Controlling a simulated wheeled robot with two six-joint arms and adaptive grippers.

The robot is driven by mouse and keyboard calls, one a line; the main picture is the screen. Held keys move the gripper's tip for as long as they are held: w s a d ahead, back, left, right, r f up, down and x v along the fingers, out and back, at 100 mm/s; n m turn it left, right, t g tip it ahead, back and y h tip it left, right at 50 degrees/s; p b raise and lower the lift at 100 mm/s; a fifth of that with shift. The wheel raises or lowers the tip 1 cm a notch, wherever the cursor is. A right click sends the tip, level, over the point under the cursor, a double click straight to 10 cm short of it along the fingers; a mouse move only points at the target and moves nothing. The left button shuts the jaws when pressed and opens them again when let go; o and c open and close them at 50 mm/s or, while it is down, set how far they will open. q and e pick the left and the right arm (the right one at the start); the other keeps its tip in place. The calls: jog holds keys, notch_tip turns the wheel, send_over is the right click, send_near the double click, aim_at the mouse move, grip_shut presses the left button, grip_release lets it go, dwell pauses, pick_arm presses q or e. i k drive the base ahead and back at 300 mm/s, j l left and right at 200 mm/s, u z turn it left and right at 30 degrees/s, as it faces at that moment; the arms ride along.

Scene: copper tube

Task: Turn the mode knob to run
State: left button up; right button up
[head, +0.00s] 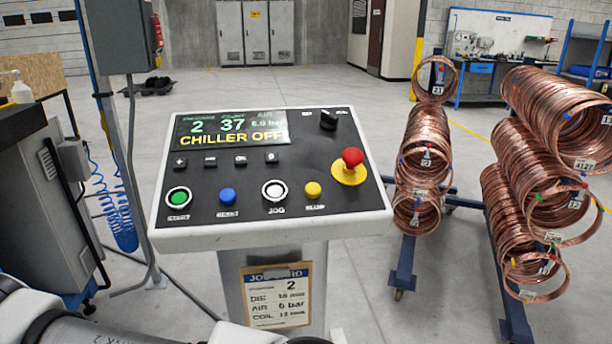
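The control panel (327,188) stands upright in front of me on a grey pedestal. Its black mode knob (328,121) sits at the upper right of the panel face, with small labels around it too small to read. The display (230,129) reads "CHILLER OFF" in yellow, with 2, 37 and 6.0 bar above. Part of my arm shows at the bottom left, but neither gripper is in view, and nothing of mine touches the knob.
A red emergency stop (352,158) on a yellow base sits below the knob. Green, blue, white and yellow buttons line the panel's front. Copper coils (424,150) hang on racks at the right. A grey cabinet stands at the left. The space above the panel is clear.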

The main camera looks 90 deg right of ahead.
aim_at(328, 121)
jog(key=j+z, duration=0.1)
jog(key=z, duration=2.1)
jog(key=i+l+z, duration=0.15)
jog(key=z, duration=0.15)
